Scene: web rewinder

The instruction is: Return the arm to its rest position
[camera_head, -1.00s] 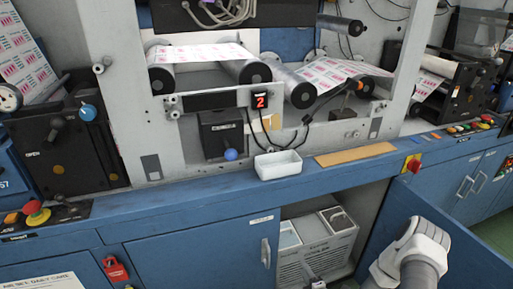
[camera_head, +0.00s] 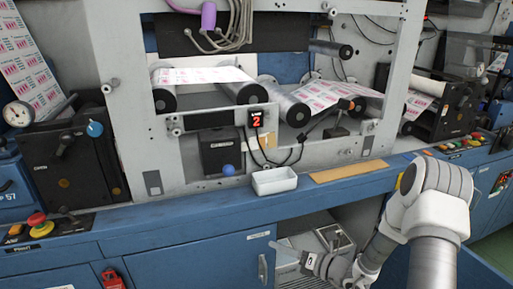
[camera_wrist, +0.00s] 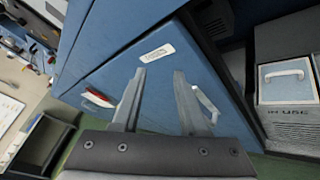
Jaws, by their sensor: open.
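My gripper (camera_head: 284,249) is at the lower middle of the head view, at the end of my bent white and grey arm. It points left, in front of the open cabinet bay and near the handle (camera_head: 263,268) of the blue door (camera_head: 190,262). In the wrist view my gripper (camera_wrist: 160,82) shows two parted fingers with nothing between them. The blue door with its white label (camera_wrist: 157,52) lies beyond the fingers. The door handle (camera_wrist: 206,104) is just right of the right finger; I cannot tell the gap.
A grey bin (camera_wrist: 287,85) with a white handle stands in the cabinet, partly behind my arm. A red padlock (camera_head: 111,278) hangs at the left door. A white tray (camera_head: 275,181) sits on the blue ledge. Above are rollers with printed web (camera_head: 205,75).

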